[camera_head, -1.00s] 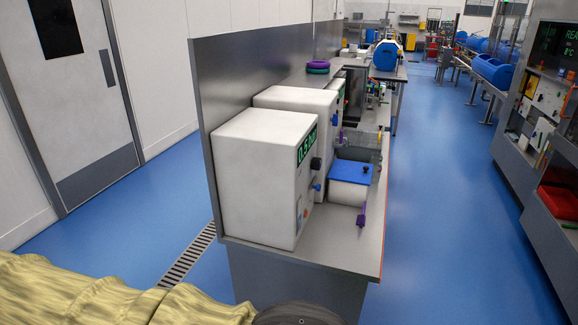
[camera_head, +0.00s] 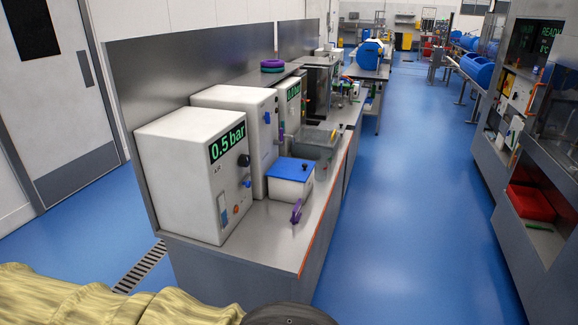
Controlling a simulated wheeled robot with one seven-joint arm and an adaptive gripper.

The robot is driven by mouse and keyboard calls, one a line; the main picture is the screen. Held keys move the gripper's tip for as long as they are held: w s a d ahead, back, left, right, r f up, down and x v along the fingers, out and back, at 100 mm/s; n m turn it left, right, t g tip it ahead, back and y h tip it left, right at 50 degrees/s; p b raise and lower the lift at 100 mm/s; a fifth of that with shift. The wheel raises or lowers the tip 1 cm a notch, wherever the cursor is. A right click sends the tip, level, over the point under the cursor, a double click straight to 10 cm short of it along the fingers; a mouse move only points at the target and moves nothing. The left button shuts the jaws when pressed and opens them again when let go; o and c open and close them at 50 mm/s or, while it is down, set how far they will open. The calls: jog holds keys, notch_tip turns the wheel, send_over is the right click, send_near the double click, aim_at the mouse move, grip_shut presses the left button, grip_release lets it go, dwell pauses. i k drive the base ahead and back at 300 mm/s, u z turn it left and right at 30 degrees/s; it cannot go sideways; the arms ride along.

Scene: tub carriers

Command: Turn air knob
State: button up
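A white box unit (camera_head: 180,180) stands at the near end of the steel bench, its display (camera_head: 227,143) reading 0.5 bar. A black round knob (camera_head: 243,160) sits on its front panel below the display's right end. A smaller blue fitting (camera_head: 246,183) is below the knob, and a blue switch-like part (camera_head: 223,210) is lower left. My gripper's fingers are not visible; a yellowish sleeve-like covering and a dark rounded part show along the bottom edge, apart from the unit.
The steel bench (camera_head: 262,247) holds more white units (camera_head: 235,112), a blue-lidded white tub (camera_head: 290,180) and a purple tool (camera_head: 297,211). Blue floor (camera_head: 400,230) is clear on the right. A steel rack with a red bin (camera_head: 531,202) stands at far right.

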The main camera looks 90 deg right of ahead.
aim_at(244, 160)
jog(key=u, duration=0.05)
jog(key=k, duration=1.65)
jog(key=z, duration=2.05)
jog(key=i, duration=0.5)
